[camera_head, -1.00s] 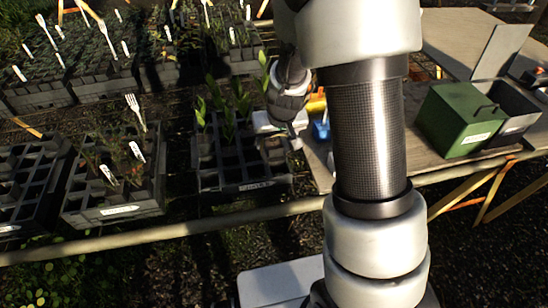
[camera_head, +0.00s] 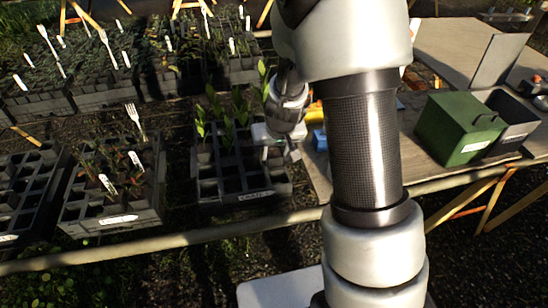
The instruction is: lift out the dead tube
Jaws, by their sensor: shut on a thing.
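The middle black tray (camera_head: 240,197) has a white label on its front. Several tubes with green seedlings (camera_head: 225,130) stand in its back and left part, and its front cells look dark and empty. My gripper (camera_head: 279,155) is at the tray's right edge, pointing down. Its jaws are shut on a small tube, mostly hidden between the fingers and hard to make out. I cannot tell whether this tube is clear of its cell or whether its plant is dead.
A tray with sparse reddish plants (camera_head: 115,222) and an emptier tray (camera_head: 20,195) stand to the left. Fuller trays (camera_head: 95,95) lie behind. A green box (camera_head: 455,130) and a dark open bin (camera_head: 515,120) stand on the bench at right. My arm hides the middle.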

